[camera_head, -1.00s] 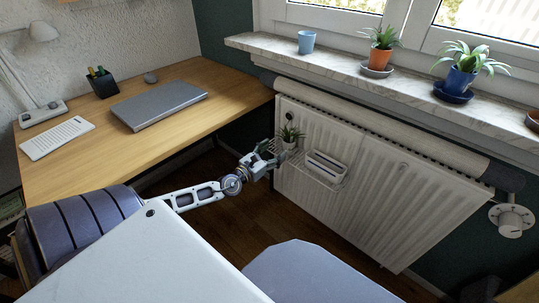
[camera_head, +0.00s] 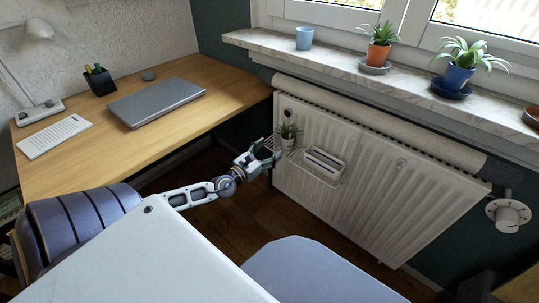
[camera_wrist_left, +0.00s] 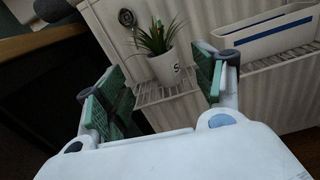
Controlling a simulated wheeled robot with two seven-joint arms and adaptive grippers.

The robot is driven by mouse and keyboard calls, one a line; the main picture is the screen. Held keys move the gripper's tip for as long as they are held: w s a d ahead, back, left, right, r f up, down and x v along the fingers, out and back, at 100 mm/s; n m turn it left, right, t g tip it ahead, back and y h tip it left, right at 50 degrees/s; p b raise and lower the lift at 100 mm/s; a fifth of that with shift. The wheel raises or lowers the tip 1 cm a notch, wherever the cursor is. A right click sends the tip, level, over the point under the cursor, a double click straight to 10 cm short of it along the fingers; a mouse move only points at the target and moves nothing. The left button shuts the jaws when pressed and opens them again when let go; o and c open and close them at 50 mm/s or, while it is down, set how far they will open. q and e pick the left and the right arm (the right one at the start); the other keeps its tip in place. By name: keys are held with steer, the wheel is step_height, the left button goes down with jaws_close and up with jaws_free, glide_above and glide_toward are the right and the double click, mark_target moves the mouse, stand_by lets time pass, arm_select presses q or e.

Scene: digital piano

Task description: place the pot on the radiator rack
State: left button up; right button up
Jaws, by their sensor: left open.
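A small white pot with a spiky green plant (camera_head: 288,133) stands upright on the wire radiator rack (camera_head: 325,180), at its left end. In the left wrist view the pot (camera_wrist_left: 166,66) sits on the rack's wires (camera_wrist_left: 168,92), beyond my fingertips and roughly between them. My left gripper (camera_head: 268,152) is just left of the pot in the head view, apart from it. In the left wrist view my left gripper (camera_wrist_left: 160,88) has its green-padded fingers spread wide with nothing held. My right gripper is not in view.
A white holder (camera_head: 324,163) also sits on the rack, right of the pot. The white radiator (camera_head: 380,190) is behind. The windowsill (camera_head: 340,62) above holds several pots. The wooden desk (camera_head: 150,135) with a laptop (camera_head: 157,101) is to the left.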

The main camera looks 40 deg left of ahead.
arm_select(q)
steer(key=s+d+f+n+g+y, duration=0.35)
steer(key=s+f+n, duration=0.3)
steer(key=n, duration=0.55)
steer(key=s+d+f+n+g+y, duration=0.25)
steer(key=s+f+n+g, duration=0.2)
steer(key=f+n, duration=0.6)
steer(key=s+d+n+g+h, duration=0.2)
steer(key=s+d+n+h, duration=0.2)
steer(key=d, duration=0.6)
steer(key=s+d+n+g+h, duration=0.2)
steer(key=s+d+n+h, duration=0.2)
steer(key=d+n, duration=0.5)
steer(key=s+d, duration=0.2)
steer(key=shift+s+f+g, duration=0.25)
steer(key=shift+s+g, duration=0.05)
steer(key=shift+s, duration=0.05)
